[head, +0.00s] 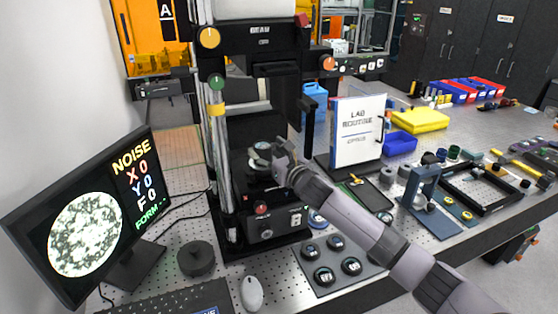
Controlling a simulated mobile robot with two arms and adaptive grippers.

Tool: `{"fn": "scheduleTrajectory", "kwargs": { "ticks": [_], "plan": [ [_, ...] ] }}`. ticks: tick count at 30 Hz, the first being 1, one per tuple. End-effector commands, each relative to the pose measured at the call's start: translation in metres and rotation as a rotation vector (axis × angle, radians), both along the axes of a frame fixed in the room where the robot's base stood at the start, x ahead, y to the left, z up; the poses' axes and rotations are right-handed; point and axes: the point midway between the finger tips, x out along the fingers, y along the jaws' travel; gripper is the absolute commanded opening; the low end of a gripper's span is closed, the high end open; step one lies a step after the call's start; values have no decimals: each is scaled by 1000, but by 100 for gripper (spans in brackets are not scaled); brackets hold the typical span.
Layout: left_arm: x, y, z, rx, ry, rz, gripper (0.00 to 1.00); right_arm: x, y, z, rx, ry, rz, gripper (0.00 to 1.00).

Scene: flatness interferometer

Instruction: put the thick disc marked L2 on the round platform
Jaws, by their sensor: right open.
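My right gripper (268,158) is open inside the dark instrument, right at the round platform (258,187). A round dark disc with a pale top (262,146) shows at its fingertips, above or on the platform; the gripper hides part of it and I cannot tell whether the fingers touch it. Its marking is too small to read, so I cannot tell whether it is L2. Several dark discs (324,275) with pale markings lie on the grey mat (318,289) in front; their labels are also unreadable. My left gripper is out of view.
A monitor (85,225) stands at the left, with a black round knob-like block (196,258) and a white mouse (251,292) nearby. A lab routine sign (357,130), blue bin (399,145) and black frame (480,188) stand at the right. Instrument columns (218,150) stand close left of the gripper.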

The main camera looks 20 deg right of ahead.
Motion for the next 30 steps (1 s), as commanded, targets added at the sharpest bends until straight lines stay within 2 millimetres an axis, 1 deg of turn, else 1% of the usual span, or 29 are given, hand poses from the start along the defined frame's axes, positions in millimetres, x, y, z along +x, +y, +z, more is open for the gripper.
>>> {"fn": "scheduleTrajectory", "kwargs": {
  "ticks": [2, 18, 24, 30],
  "plan": [
    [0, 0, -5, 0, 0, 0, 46, -9, -3, -4, -2, 3, -1, 66],
    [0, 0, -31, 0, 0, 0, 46, -93, -23, -5, -3, 2, -2, 66],
    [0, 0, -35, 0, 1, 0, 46, -110, -27, -3, -1, 2, -2, 66],
    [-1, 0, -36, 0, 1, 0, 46, -113, -27, -1, 1, 1, -2, 66]
  ]
}}
